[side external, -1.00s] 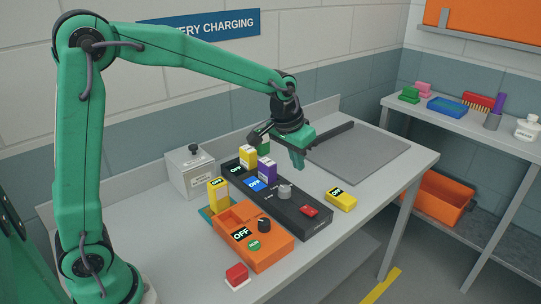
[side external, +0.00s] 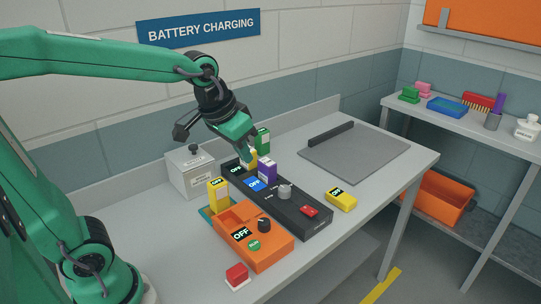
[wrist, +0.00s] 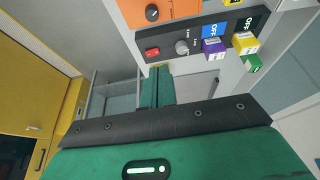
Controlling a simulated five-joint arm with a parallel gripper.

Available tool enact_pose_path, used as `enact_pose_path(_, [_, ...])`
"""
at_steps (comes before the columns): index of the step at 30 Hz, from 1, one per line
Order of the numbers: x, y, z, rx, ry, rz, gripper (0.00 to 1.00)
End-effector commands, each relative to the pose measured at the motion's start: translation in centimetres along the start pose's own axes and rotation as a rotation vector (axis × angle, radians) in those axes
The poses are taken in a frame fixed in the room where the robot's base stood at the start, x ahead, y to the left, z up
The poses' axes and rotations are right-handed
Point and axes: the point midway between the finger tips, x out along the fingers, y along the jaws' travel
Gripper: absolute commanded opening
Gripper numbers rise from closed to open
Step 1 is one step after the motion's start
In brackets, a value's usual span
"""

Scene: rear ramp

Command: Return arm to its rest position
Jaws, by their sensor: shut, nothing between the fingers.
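My green gripper (side external: 246,150) is shut and empty. In the side view it hangs over the back part of the black charger (side external: 300,205), close to the yellow battery (side external: 250,158) there and partly in front of it. Whether it touches that battery cannot be told. In the wrist view the shut fingers (wrist: 158,85) point up toward the charger's edge. A purple battery (side external: 267,170) and a green battery (side external: 263,140) stand beside the yellow one.
An orange charger (side external: 270,248) with a yellow battery (side external: 218,194) at its back stands in front. A loose yellow battery (side external: 341,200) lies to the right. A grey metal box (side external: 190,172) is at the back.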

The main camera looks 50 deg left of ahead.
Motion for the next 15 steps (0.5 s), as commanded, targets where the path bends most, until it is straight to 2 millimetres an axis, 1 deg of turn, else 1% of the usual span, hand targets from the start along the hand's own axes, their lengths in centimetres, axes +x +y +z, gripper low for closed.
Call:
enact_pose_path(1, [-0.7, -0.2, 0.9, 0.0, 0.012, -0.001, 0.0])
enact_pose_path(6, [-2.1, -0.6, 4.0, 0.003, 0.041, -0.005, 0.0])
enact_pose_path(12, [-3.1, -1.0, 7.5, 0.005, 0.07, -0.009, 0.0])
enact_pose_path(15, [-3.2, -1.2, 8.9, 0.007, 0.081, -0.011, 0.0])
